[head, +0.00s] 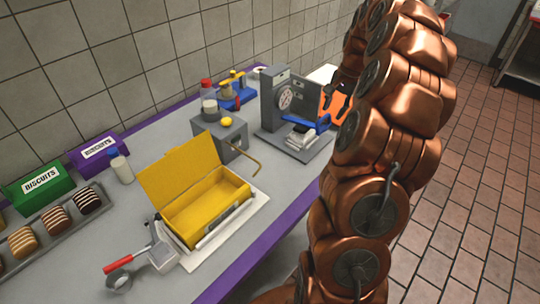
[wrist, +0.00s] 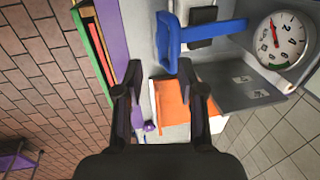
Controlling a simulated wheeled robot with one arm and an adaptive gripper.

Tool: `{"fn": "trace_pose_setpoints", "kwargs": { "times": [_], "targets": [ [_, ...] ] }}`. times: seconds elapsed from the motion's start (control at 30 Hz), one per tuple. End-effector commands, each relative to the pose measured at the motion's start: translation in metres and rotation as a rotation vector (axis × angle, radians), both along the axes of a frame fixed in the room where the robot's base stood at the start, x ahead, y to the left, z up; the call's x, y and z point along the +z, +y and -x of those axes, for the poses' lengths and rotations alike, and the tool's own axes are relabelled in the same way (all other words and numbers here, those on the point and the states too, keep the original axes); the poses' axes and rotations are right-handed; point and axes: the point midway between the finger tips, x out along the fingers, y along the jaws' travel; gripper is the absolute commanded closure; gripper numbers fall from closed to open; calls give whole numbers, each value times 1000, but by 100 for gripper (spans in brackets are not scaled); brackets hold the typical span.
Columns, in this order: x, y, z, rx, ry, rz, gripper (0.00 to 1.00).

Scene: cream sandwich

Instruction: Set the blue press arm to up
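The blue press arm (head: 308,123) sticks out from the grey press machine (head: 272,95), which has a round dial on its face. In the head view it looks roughly level, low above a stack of grey plates (head: 300,137). In the wrist view the blue press arm (wrist: 170,42) lies just beyond my fingertips, apart from them, with the dial (wrist: 282,40) to its right. My gripper (wrist: 158,72) is open, and nothing shows between its fingers. In the head view my copper arm hides most of the gripper.
An orange panel (head: 338,106) stands right of the machine; it also shows below the fingertips in the wrist view (wrist: 186,104). A grey block (head: 222,138) with a bent brass rod and an open yellow box (head: 205,210) stand nearer.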

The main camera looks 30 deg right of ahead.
Motion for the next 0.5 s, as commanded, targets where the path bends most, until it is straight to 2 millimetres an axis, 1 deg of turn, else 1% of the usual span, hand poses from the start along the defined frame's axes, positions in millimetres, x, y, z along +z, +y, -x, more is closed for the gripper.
{"fn": "trace_pose_setpoints", "kwargs": {
  "times": [0.07, 0.37, 0.5],
  "targets": [
    [7, -1, 1, 0, -2, 1, 61],
    [10, 35, -3, 86, 7, -4, 61],
    [13, 55, -4, 138, 8, -2, 61]
  ]
}}
